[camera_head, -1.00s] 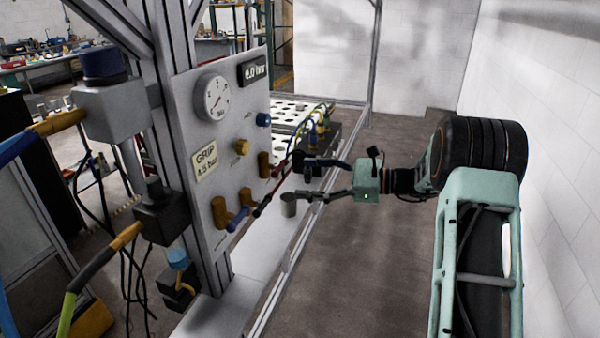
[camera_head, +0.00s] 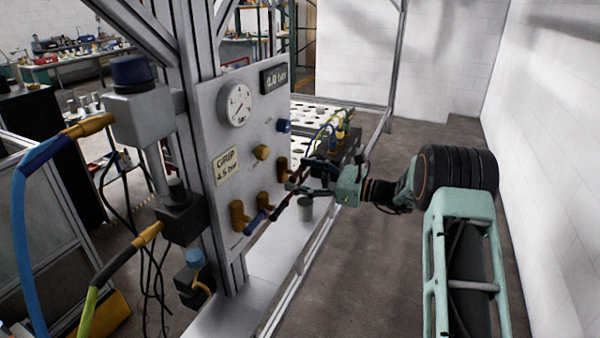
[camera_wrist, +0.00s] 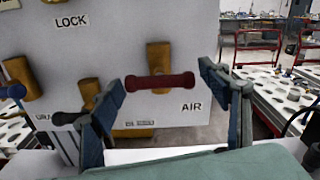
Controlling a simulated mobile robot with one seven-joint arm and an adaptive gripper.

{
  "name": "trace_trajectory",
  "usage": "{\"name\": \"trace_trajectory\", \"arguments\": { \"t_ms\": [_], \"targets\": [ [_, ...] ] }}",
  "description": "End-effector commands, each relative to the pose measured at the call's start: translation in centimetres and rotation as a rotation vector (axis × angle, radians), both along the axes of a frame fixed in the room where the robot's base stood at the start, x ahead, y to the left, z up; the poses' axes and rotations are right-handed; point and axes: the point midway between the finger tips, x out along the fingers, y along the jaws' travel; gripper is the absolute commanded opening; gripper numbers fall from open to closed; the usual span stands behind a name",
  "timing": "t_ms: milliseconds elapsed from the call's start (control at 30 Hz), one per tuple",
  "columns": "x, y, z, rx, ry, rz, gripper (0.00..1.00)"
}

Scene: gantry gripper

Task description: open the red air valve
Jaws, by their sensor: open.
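The red air valve handle (camera_wrist: 160,82) lies crosswise over a brass valve body (camera_wrist: 158,54) in the wrist view, next to the AIR label (camera_wrist: 191,106). My gripper (camera_wrist: 160,88) is open, with one blue-padded finger on each side of the handle. Contact is not clear. In the head view my gripper (camera_head: 303,178) is close to the panel (camera_head: 225,140), at the right-hand brass valve, and largely hides the red handle.
Left of the air valve are a brass valve with a dark handle (camera_wrist: 60,118) and another with a blue handle (camera_wrist: 12,92). A gauge (camera_head: 236,104), brass knob (camera_head: 262,152) and blue knob (camera_head: 284,126) sit above. A grey cup (camera_head: 305,208) stands below my gripper.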

Motion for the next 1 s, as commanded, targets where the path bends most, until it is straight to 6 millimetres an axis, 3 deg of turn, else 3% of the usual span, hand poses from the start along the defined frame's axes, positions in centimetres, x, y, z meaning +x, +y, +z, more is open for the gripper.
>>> {"name": "trace_trajectory", "arguments": {
  "t_ms": [300,600,1000],
  "targets": [
    [0.12,0.31,0.00,0.000,0.000,0.000,0.70],
    [0.11,0.29,0.01,0.000,-0.001,0.000,0.38],
    [0.15,0.19,-0.36,-0.025,-0.077,-0.002,0.37]
  ]
}}
